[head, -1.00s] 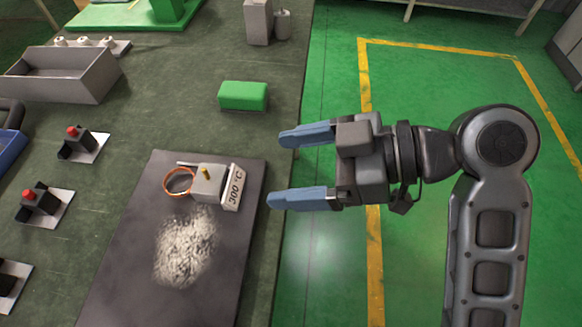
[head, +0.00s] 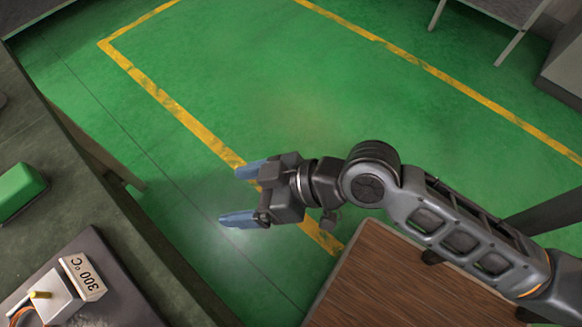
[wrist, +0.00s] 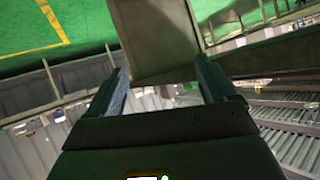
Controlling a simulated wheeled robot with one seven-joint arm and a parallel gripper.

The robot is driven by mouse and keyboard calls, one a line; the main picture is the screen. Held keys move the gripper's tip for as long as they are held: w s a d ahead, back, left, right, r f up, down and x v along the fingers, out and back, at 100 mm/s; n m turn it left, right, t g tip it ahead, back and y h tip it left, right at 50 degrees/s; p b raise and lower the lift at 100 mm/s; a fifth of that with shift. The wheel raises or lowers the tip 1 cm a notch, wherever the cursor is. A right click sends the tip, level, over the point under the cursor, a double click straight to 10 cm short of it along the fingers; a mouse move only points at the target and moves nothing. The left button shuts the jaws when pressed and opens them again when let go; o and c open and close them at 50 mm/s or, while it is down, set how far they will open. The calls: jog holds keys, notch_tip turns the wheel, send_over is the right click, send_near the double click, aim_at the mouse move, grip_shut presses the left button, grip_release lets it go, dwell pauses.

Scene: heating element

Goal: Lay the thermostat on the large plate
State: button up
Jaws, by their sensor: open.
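The thermostat (head: 50,298) is a pale box with a brass-coloured knob and a "300 °C" label. It lies on the dark large plate (head: 128,290) at the lower left of the head view, with an orange wire loop partly cut off by the frame edge. My gripper (head: 240,195) is open and empty, out over the green floor to the right of the bench. In the wrist view its two fingers (wrist: 160,88) are apart with nothing between them. The thermostat does not clearly show in the wrist view.
A green block (head: 18,190) sits on the dark bench (head: 75,190) at the left. A brown wooden surface (head: 375,280) shows at the lower right, under my arm. Green floor (head: 240,90) with yellow lines is open in the middle. Table legs stand at the top right.

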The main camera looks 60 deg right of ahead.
jog(key=s+d+m+t+h, duration=0.2)
jog(key=s+d+m+h, duration=0.15)
jog(key=s+d, duration=0.5)
jog(key=s+r+t+h, duration=0.2)
jog(key=s+r, duration=0.6)
jog(key=s, duration=0.2)
jog(key=shift+a, duration=0.4)
jog(key=shift+m+h, duration=0.25)
jog(key=shift+r, duration=0.25)
